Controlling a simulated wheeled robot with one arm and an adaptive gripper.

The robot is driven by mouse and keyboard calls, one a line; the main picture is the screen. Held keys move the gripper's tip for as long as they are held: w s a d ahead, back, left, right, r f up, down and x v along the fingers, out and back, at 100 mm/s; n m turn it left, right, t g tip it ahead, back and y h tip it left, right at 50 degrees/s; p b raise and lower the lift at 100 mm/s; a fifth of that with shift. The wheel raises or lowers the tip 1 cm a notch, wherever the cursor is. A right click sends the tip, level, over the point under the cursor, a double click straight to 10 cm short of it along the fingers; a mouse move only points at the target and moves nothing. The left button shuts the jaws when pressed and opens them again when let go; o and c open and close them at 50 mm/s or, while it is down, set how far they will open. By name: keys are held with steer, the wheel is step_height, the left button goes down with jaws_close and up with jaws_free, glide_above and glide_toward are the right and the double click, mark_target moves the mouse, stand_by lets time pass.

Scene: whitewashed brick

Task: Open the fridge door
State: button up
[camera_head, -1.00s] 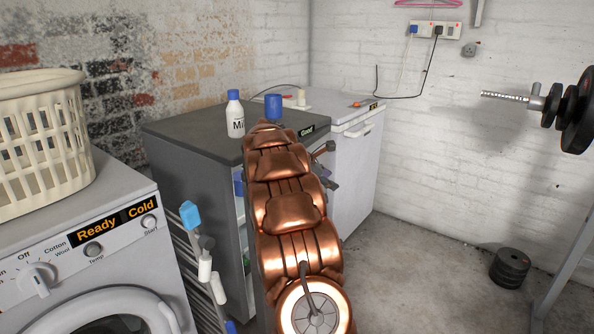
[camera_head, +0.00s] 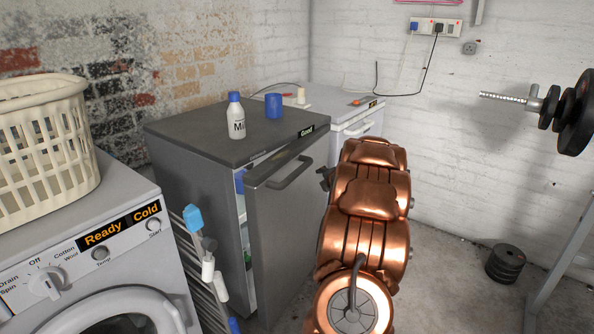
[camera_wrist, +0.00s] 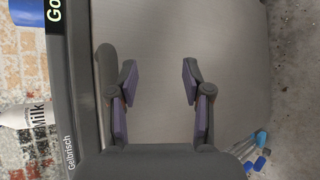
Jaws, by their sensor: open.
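The dark grey fridge (camera_head: 190,160) stands beside the washing machine, with a "Good" label on its top front edge. Its door (camera_head: 290,220) is ajar, swung partly out, and a gap on its left side shows the lit inside. A dark bar handle (camera_head: 290,172) is near the door's top. In the wrist view the grey door face (camera_wrist: 225,60) fills the middle. My gripper (camera_wrist: 159,82) is open and empty in front of it, and the handle (camera_wrist: 105,65) is beside the left finger. In the head view my copper arm hides most of the gripper, right of the door.
A milk bottle (camera_head: 236,116) and a blue mug (camera_head: 273,106) stand on the fridge. A washing machine (camera_head: 80,250) with a basket (camera_head: 40,145) and a drying rack (camera_head: 205,265) are left of the door. A white freezer (camera_head: 360,125) stands behind. Weight plates (camera_head: 506,264) lie on the floor at right.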

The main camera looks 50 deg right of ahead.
mark_target(300, 173)
steer(key=a+r+t+y, duration=0.1)
steer(key=a, duration=0.1)
steer(key=a+r+t+y, duration=0.1)
steer(key=a+t, duration=0.1)
steer(key=a, duration=0.1)
steer(key=a+r+n+t+y+p, duration=0.1)
steer(key=a+r+t+y, duration=0.1)
steer(key=a, duration=0.1)
steer(key=shift+a+r, duration=0.1)
steer(key=shift+a, duration=0.15)
steer(key=shift+x, duration=3.45)
steer(key=shift+d, duration=0.1)
jaws_close()
